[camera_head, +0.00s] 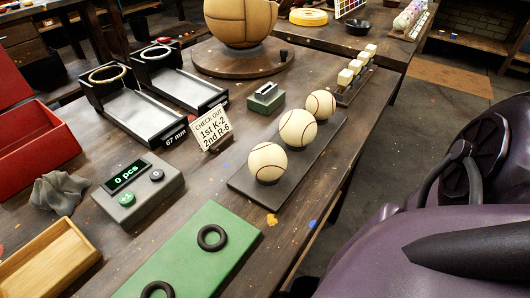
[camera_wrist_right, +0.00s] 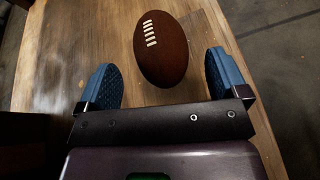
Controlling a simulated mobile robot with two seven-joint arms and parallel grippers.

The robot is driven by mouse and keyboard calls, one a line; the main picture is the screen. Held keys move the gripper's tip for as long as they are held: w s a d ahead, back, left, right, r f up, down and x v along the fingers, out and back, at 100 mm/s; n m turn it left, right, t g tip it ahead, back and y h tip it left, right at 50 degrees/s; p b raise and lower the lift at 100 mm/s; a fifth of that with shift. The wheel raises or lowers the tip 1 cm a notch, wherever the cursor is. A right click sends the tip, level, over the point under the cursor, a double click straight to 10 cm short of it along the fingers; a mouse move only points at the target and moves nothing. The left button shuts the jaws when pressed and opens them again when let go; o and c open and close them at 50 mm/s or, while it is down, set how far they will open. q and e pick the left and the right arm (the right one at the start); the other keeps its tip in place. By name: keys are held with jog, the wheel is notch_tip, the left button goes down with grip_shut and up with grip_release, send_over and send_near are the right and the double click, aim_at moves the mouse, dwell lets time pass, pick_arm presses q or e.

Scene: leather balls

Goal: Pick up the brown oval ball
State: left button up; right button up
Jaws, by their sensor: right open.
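The brown oval ball (camera_wrist_right: 162,50) has white laces and lies on a wooden surface in the right wrist view. My right gripper (camera_wrist_right: 160,80) is open, with one blue finger on each side of the ball's near end. There is a gap between each finger and the ball. The brown oval ball does not show in the head view. A purple part of my own arm fills the lower right of the head view, but neither gripper shows there.
In the head view, several white stitched balls (camera_head: 297,128) sit on a dark tray (camera_head: 243,187). A large tan ball (camera_head: 241,20) stands behind on a round wooden base (camera_head: 212,64). A green mat (camera_head: 187,262) with black rings lies in front. Floor shows right of the table.

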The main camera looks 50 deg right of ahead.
jog(key=x, duration=0.3)
jog(key=shift+s+a+f, duration=0.1)
jog(key=shift+s, duration=0.05)
jog(key=shift+d+f+b, duration=0.1)
jog(key=shift+d+b, duration=0.2)
jog(key=shift+d, duration=0.15)
jog(key=c, duration=1)
